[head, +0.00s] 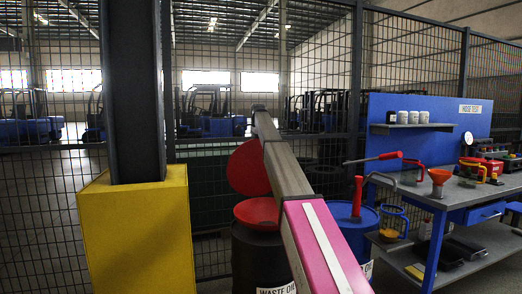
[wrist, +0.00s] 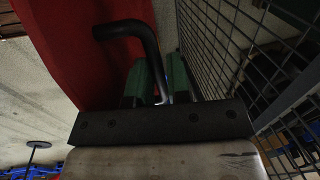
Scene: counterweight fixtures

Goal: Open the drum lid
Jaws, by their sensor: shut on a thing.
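The drum (head: 259,255) is dark, labelled "WASTE OIL", and stands behind my arm in the head view. A red funnel-like top (head: 256,211) sits on it. Its round red lid (head: 248,168) stands raised and tilted up above that top. In the wrist view the lid (wrist: 75,50) fills the upper left. A black bent handle (wrist: 130,29) runs beside it and down between the green fingers of my gripper (wrist: 158,85). My gripper is shut on this handle. In the head view my arm crosses in front of the drum and lid, and I cannot make out the gripper there.
A yellow-based post (head: 135,230) stands close on the left. A mesh fence (head: 315,60) runs behind the drum and close by the gripper in the wrist view. A blue drum (head: 350,225) and a workbench (head: 465,190) with tools stand on the right.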

